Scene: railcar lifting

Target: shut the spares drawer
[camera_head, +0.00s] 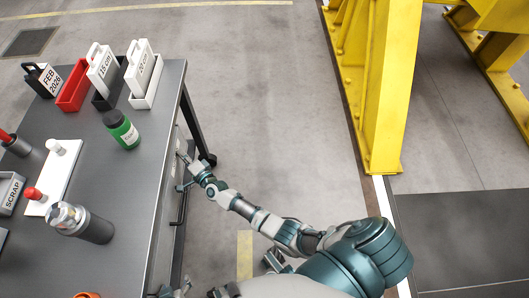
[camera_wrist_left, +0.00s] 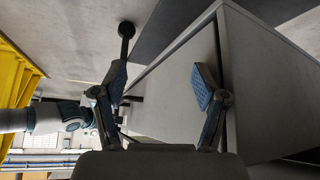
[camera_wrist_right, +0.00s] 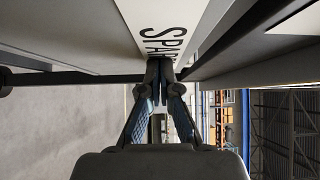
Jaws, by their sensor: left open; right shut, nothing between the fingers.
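The spares drawer shows in the right wrist view as a pale front with a partly visible "SPA" label (camera_wrist_right: 162,28). In the head view its front (camera_head: 181,146) is at the bench's right side, partly hidden by my right gripper; how far it stands open is hard to tell. My right gripper (camera_wrist_right: 162,88) is shut and empty, its tips close by the label's lower end; contact is unclear. It also shows in the head view (camera_head: 185,163). My left gripper (camera_head: 174,290) is lower down beside the bench. It is open and empty, near a grey panel (camera_wrist_left: 178,95).
The grey bench (camera_head: 122,172) carries a green bottle (camera_head: 122,130), a dark cylinder (camera_head: 84,224), a red bin (camera_head: 73,89) and white-handled holders (camera_head: 143,75). A dark bar handle (camera_head: 181,207) is on its side. Clear floor (camera_head: 265,130) lies between bench and yellow frame (camera_head: 382,90).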

